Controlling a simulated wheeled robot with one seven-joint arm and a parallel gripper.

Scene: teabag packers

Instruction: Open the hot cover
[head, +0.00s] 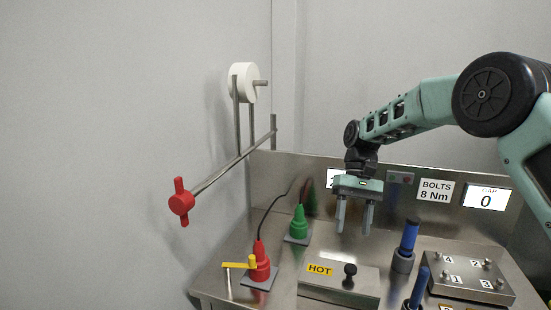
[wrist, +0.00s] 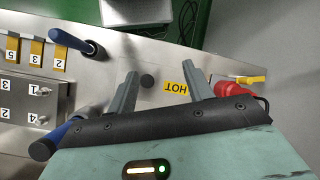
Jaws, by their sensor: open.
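The hot cover (head: 338,290) is a flat metal lid with a yellow HOT label (head: 320,269) and a black knob (head: 350,271). It lies closed on the steel bench at the front centre. In the wrist view the knob (wrist: 147,81) and the label (wrist: 176,88) show between my fingers, upside down. My gripper (head: 354,228) is open and empty, fingers pointing down. It is above the bench, higher than the knob and apart from it. In the wrist view my gripper (wrist: 166,80) has one finger on each side of the knob and label.
A red connector (head: 260,265) with a yellow lever and a green connector (head: 299,225) stand left of the cover. Blue-handled tools (head: 409,236) and a numbered bolt block (head: 466,272) stand right. A red-handled rod (head: 181,203) juts out at left.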

